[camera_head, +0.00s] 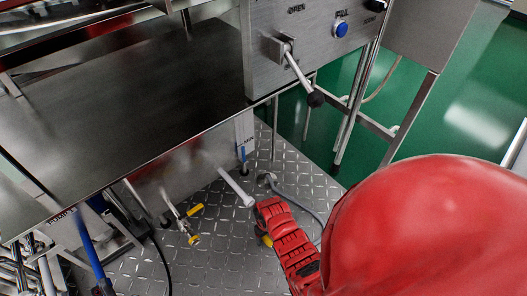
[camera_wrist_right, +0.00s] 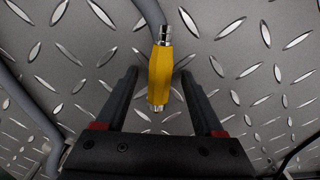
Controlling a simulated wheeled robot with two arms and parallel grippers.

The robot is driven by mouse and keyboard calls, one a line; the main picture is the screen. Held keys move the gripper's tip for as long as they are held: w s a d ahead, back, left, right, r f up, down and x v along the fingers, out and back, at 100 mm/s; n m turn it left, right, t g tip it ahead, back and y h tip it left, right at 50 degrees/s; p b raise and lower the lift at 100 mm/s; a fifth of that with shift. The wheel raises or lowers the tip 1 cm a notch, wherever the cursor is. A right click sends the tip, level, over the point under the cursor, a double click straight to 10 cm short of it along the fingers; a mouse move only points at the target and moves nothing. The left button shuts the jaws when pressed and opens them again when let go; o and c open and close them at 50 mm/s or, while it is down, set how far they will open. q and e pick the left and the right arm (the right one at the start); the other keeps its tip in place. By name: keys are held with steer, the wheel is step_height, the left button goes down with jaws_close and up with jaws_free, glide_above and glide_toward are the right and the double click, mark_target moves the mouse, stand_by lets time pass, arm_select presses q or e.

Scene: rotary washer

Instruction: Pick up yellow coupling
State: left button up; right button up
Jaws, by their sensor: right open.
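The yellow coupling (camera_wrist_right: 160,75) shows in the right wrist view as a yellow body with metal ends, above the patterned metal floor. My right gripper (camera_wrist_right: 161,78) is open, with one dark finger on each side of the coupling and visible gaps between. Whether the coupling touches the floor I cannot tell. In the head view, a small yellow part (camera_head: 267,240) shows beside my red right wrist, which hides most of it and the fingers. My left gripper is not in view.
A yellow-handled valve (camera_head: 195,211) hangs under the steel washer table (camera_head: 110,115). A grey hose (camera_head: 302,207) runs across the diamond-plate floor (camera_head: 215,265) near my wrist. A lever with a black knob (camera_head: 315,99) sticks out from the steel panel above. Table legs stand nearby.

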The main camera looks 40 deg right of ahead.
jaws_close()
stand_by(1.3)
